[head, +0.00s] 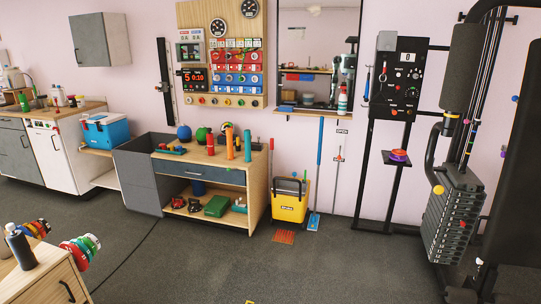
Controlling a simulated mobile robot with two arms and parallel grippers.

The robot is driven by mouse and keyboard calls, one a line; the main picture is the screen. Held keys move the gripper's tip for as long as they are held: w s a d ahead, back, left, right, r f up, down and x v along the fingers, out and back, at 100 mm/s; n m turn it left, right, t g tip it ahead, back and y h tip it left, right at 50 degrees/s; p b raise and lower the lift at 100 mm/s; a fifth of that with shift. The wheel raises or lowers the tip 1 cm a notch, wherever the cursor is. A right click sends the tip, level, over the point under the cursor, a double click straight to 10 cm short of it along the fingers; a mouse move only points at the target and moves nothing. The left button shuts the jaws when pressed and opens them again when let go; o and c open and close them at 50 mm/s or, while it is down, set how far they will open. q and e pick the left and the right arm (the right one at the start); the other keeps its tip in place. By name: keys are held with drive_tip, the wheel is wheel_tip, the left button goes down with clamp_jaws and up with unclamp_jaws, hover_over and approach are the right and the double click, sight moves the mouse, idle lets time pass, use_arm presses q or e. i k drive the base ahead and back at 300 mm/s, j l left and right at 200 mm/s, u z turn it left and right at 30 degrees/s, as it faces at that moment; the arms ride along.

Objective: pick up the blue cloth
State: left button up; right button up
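I cannot make out a blue cloth for certain. A small flat blue item (287,109) lies on the ledge under the mirror; it is too small to tell if it is cloth. Other blue things in view are a blue cooler box (106,133) at the left and a blue ball (184,132) on the wooden cabinet. Neither of my grippers shows in the head view.
A wooden cabinet (263,180) with a shelf stands against the wall. Right of it are a yellow bucket (289,208) and a blue-handled mop (320,160). A weight machine (455,220) stands at the right. The middle floor (260,270) is mostly clear.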

sight(282, 108)
drive_tip(key=i, duration=2.5)
drive_tip(key=i+u, duration=0.1)
drive_tip(key=i, duration=0.65)
drive_tip(key=i+l+u, duration=0.1)
drive_tip(key=i, duration=0.6)
drive_tip(key=i+l+u, duration=0.1)
drive_tip(key=i+l, duration=0.15)
drive_tip(key=i, duration=0.5)
